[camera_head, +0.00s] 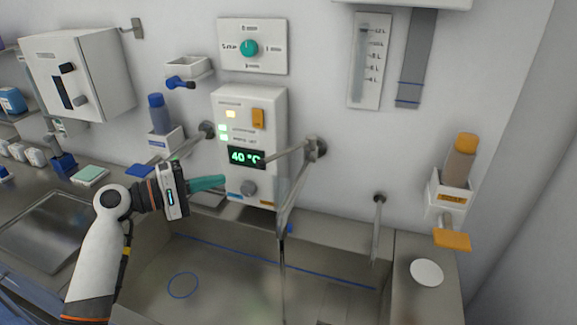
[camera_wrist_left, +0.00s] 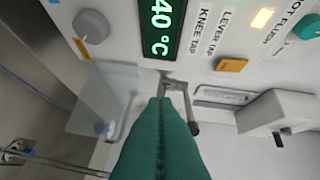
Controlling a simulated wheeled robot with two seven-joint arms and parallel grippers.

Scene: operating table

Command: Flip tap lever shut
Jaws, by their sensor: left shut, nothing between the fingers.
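The tap (camera_head: 292,190) comes out from a round wall mount to the right of the white control box. Its thin lever (camera_head: 284,155) points left across the box's right edge. A thin vertical streak, which looks like running water, hangs below the spout over the sink. My left gripper (camera_head: 222,181) is shut and empty, its teal fingers pointing right in front of the box's lower left, apart from the lever in the head view. In the left wrist view the closed fingers (camera_wrist_left: 160,102) overlap the tap's metal arm (camera_wrist_left: 193,122); contact cannot be told. My right gripper is not in view.
The control box (camera_head: 265,105) shows 40 °C and has a knob below. The steel sink (camera_head: 230,285) lies under the tap. A bottle holder (camera_head: 165,140) is on the wall at left, another dispenser (camera_head: 447,195) at right. A second spout (camera_head: 377,225) stands at the sink's right.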

